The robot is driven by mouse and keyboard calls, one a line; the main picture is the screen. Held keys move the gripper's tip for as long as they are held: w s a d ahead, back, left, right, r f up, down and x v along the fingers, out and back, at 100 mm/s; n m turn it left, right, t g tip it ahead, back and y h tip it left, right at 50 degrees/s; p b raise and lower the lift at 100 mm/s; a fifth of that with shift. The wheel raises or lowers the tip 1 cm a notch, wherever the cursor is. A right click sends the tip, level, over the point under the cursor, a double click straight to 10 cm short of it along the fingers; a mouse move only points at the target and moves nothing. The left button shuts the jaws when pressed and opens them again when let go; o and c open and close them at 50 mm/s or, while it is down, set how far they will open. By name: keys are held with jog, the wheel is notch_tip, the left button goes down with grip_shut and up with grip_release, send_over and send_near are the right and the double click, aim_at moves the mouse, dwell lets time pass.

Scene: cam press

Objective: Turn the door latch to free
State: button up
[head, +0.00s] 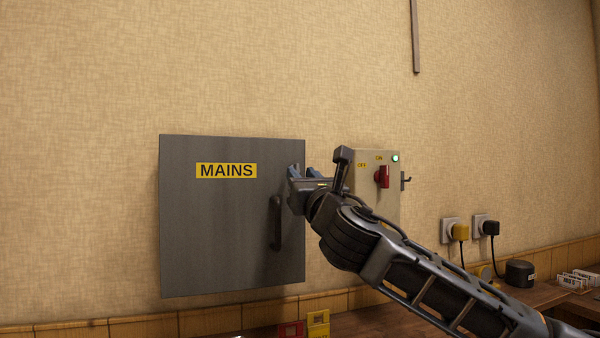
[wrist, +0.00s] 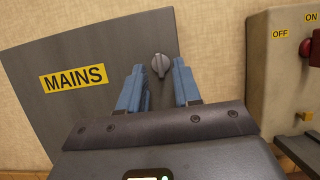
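The grey cabinet door (head: 220,230) marked MAINS is shut on the wall, with a dark bar handle (head: 277,222) low on its right side. In the wrist view the latch (wrist: 160,65) is a small grey round knob with a raised grip, near the door's right edge. In the head view my gripper hides most or all of it. My gripper (wrist: 158,85) is open, with its blue fingers apart on either side of the latch in the picture. The latch shows between and beyond the fingertips; I cannot tell whether they touch it.
A beige switch box (head: 390,215) with a red rotary switch (head: 382,177) and a lit green lamp stands right of the door. A yellow plug (head: 459,232) and a black plug (head: 490,229) sit in sockets farther right. Red and yellow items lie below, on the bench.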

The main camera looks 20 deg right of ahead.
jog(key=shift+x, duration=1)
jog(key=shift+s, duration=0.1)
jog(key=shift+c, duration=0.2)
grip_shut()
